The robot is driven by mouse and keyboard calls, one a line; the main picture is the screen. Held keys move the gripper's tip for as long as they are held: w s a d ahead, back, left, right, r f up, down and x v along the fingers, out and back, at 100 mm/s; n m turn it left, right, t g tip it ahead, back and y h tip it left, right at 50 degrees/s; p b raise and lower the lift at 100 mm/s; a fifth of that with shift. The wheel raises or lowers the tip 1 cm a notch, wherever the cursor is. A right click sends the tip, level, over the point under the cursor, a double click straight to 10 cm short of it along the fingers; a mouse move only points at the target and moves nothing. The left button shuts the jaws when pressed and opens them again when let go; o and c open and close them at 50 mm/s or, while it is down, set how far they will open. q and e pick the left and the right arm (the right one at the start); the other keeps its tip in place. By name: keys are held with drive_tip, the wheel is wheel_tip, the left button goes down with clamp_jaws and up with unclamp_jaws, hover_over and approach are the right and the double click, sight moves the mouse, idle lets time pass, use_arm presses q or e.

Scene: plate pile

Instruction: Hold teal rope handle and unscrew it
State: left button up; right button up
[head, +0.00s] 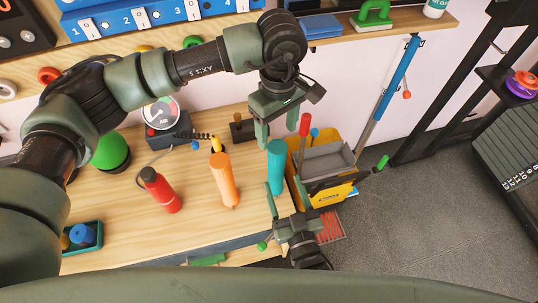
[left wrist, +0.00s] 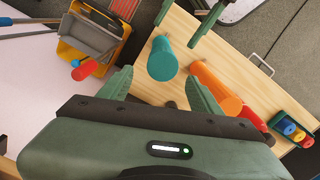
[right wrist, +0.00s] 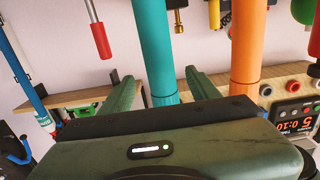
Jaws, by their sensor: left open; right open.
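The teal rope handle (head: 276,165) is an upright cylinder near the right end of the wooden table. It also shows in the left wrist view (left wrist: 163,60) and the right wrist view (right wrist: 153,45). My left gripper (head: 277,130) is open and points down just above the handle's top; its fingers appear on either side of it in the left wrist view. My right gripper (head: 285,194) is open, low by the handle's lower part. In the right wrist view the handle lies between its fingers. I cannot tell whether either gripper touches it.
An orange cylinder (head: 224,178) and a red bottle-like object (head: 160,190) stand left of the handle. A yellow bin (head: 325,190) with a grey insert is close on the right. A gauge (head: 160,112) stands behind. Grey floor (head: 420,220) is open at right.

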sight(279, 171)
drive_tip(key=shift+w+a+r, duration=0.15)
drive_tip(key=shift+w+r, duration=0.1)
drive_tip(key=shift+w, duration=0.25)
drive_tip(key=x, duration=0.6)
clamp_jaws()
idle(1.1)
